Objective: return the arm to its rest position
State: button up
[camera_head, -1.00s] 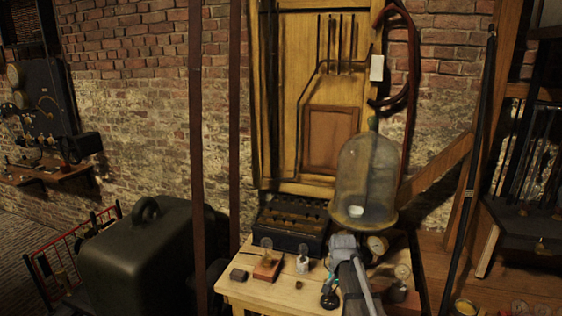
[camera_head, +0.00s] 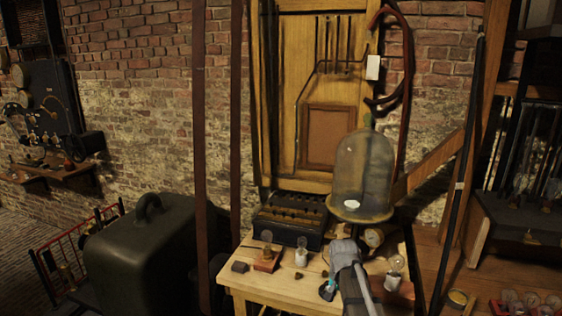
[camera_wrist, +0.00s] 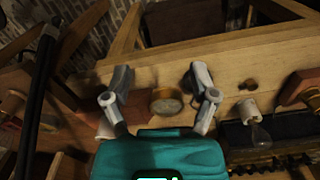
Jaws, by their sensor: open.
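My gripper (camera_wrist: 160,95) shows in the wrist view with its two grey fingers spread apart and nothing between them touching them. A round brass-rimmed gauge (camera_wrist: 166,102) appears beyond the fingers. In the head view my arm reaches up from the bottom edge over the wooden table (camera_head: 235,277), below the glass bell jar (camera_head: 362,170). The fingers are mostly hidden by the arm there. A white piece (camera_head: 352,211) shows in the bell jar's lower part.
Two small bulbs, one on a wooden base (camera_head: 267,263) and one in a white holder (camera_head: 301,258), stand left of my arm. Another bulb (camera_head: 396,265) stands right. A dark box (camera_head: 288,222) sits behind. A large dark case (camera_head: 140,255) stands left of the table.

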jog(key=s+f+n+b, duration=0.3)
jog(key=s+f+n, duration=0.1)
jog(key=s, duration=1)
jog(key=shift+s+a+n+b, duration=0.3)
jog(key=shift+a+n+b, duration=0.1)
jog(key=shift+n, duration=0.5)
jog(key=shift+d, duration=0.1)
